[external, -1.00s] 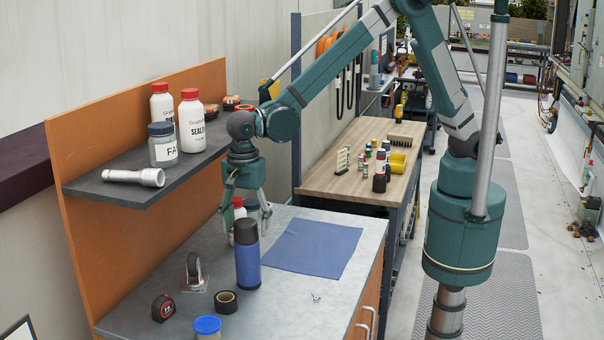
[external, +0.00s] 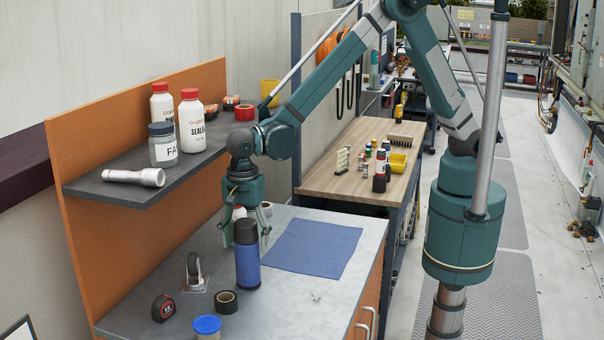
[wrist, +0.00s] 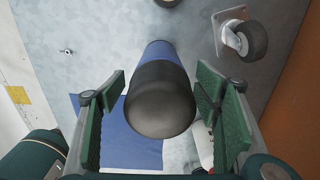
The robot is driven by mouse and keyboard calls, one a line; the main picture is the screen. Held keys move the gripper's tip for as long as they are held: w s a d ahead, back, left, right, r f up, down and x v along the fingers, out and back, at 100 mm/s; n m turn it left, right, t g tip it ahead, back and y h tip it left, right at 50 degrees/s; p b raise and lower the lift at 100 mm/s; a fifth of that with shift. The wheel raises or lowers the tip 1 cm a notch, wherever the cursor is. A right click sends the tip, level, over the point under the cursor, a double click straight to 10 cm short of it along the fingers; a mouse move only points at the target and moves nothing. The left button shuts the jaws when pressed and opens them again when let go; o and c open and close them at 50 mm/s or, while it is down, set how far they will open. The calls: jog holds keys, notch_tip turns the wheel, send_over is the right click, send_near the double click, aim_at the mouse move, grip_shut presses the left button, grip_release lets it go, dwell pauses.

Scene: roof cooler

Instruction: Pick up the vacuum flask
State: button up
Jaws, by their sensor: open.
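The vacuum flask (external: 247,264) stands upright on the grey bench top, blue with a dark cap. In the wrist view the flask (wrist: 160,95) shows its dark rounded cap toward the camera, between my two finger pads. My gripper (external: 243,232) points down just behind and over the flask's top in the external view, partly hidden by the cap. In the wrist view my gripper (wrist: 163,110) is open, with a gap visible between the cap and each pad.
A white bottle (external: 238,212) stands close behind the flask, mostly hidden by my gripper. A blue mat (external: 312,248) lies to the right. A caster (external: 194,271), black tape roll (external: 226,302), tape measure (external: 163,308) and blue-lidded jar (external: 207,326) are left and in front.

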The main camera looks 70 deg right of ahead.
aim_at(245, 221)
jog(key=shift+f, duration=0.15)
dwell(0.4)
jog(key=c, duration=1.4)
jog(key=shift+c, duration=0.2)
jog(key=shift+r, duration=1.7)
jog(key=s+d+b, duration=0.1)
jog(key=s+d, duration=1.1)
jog(key=s, duration=0.1)
jog(key=shift+b, duration=0.3)
jog(key=shift+s+d+r, duration=0.1)
jog(key=shift+s+d, duration=0.05)
